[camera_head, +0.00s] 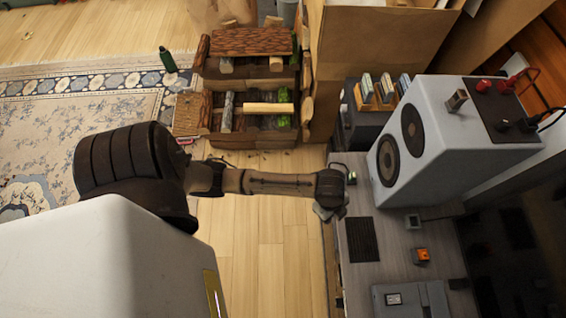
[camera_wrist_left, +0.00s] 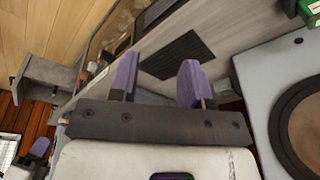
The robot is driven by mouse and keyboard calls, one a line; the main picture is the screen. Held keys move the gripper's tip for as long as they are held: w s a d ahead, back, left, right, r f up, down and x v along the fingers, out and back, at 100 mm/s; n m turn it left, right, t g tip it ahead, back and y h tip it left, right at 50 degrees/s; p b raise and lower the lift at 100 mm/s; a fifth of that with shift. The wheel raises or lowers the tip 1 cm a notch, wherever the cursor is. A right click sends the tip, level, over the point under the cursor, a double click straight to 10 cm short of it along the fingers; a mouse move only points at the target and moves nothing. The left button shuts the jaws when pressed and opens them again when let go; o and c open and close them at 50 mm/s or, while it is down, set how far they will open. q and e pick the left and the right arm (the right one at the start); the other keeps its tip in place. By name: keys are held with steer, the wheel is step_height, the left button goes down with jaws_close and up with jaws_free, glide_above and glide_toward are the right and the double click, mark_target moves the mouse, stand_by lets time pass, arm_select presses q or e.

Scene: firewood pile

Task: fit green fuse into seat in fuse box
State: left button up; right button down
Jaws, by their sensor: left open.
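My left gripper (camera_head: 330,190) hangs over the left edge of the grey workbench (camera_head: 385,225). In the left wrist view its two purple fingers (camera_wrist_left: 156,78) stand wide apart with nothing between them. A green block (camera_wrist_left: 310,10) shows cut off in the wrist view's top right corner. A grey case with a white label (camera_head: 410,298) lies at the bench's front; I cannot tell if it is the fuse box. No seat is clear. A purple-fingered part (camera_wrist_left: 40,148), apparently my right gripper, shows partly at lower left.
A large grey speaker-like cabinet (camera_head: 440,130) stands just behind the bench's clear strip. A firewood rack (camera_head: 250,90) stands on the floor behind.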

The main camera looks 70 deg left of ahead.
arm_select(q)
steer(key=s+a+r+n+t+y, duration=0.1)
steer(key=s+r+n, duration=0.1)
steer(key=s+n, duration=0.4)
steer(key=s+r+n+t, duration=0.1)
steer(key=s+r+n, duration=0.2)
steer(key=s+n, duration=0.2)
steer(key=shift+s+a+r+n+y, duration=0.2)
steer(key=shift+s+a+n+y, duration=0.2)
steer(key=shift+s, duration=1.45)
steer(key=shift+d, duration=0.1)
